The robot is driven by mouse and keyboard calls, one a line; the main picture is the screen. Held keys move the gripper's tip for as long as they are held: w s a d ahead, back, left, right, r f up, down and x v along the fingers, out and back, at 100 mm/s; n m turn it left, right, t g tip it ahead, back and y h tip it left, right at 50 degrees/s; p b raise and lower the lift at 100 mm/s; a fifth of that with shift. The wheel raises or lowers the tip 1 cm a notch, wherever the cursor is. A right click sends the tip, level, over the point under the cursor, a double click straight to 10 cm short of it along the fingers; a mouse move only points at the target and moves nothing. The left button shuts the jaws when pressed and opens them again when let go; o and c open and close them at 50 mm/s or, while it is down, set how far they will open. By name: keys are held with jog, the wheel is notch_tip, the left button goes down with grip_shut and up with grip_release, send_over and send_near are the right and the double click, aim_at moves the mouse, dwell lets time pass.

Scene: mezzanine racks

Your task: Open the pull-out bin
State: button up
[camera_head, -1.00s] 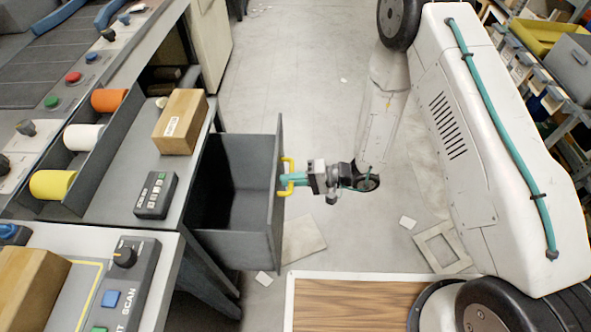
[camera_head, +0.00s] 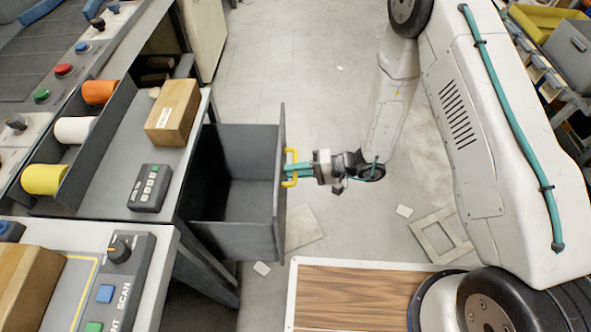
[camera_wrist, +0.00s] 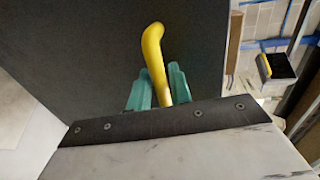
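The dark grey pull-out bin (camera_head: 232,241) juts out from under the workbench, with its empty inside largely in view. Its front panel (camera_head: 279,185) carries a yellow handle (camera_head: 291,155). My gripper (camera_head: 293,170) is at this handle, with its teal fingers reaching it from the right. In the wrist view, the yellow handle (camera_wrist: 153,48) runs between the two teal fingers (camera_wrist: 158,90), in front of the dark panel (camera_wrist: 70,45). The fingers look closed around the handle, though the lower contact is partly hidden by the gripper's body.
The workbench (camera_head: 110,185) holds a wooden block (camera_head: 172,112), a keypad (camera_head: 149,188) and coloured rolls (camera_head: 76,130). A wood-topped platform (camera_head: 350,300) lies at the bottom. Loose flat pieces (camera_head: 440,235) lie on the floor. Racks stand at the right. Floor between is mostly clear.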

jog(key=v, duration=0.7)
jog(key=shift+d, duration=0.3)
jog(key=shift+r, duration=0.1)
jog(key=s+d+r+h, duration=0.5)
jog(key=s+d+r, duration=0.1)
jog(key=r, duration=0.6)
jog(key=s+d+r+t+h, duration=0.1)
jog(key=s+d+r+h, duration=0.4)
jog(key=r, duration=0.8)
jog(key=s+d+r+t+h, duration=0.1)
jog(key=s+d+r+h, duration=0.4)
jog(key=s+d+r, duration=0.4)
notch_tip(320, 180, up, 4)
jog(key=d, duration=0.3)
jog(key=shift+s+r+m+h, duration=0.2)
jog(key=shift+m+h, duration=0.1)
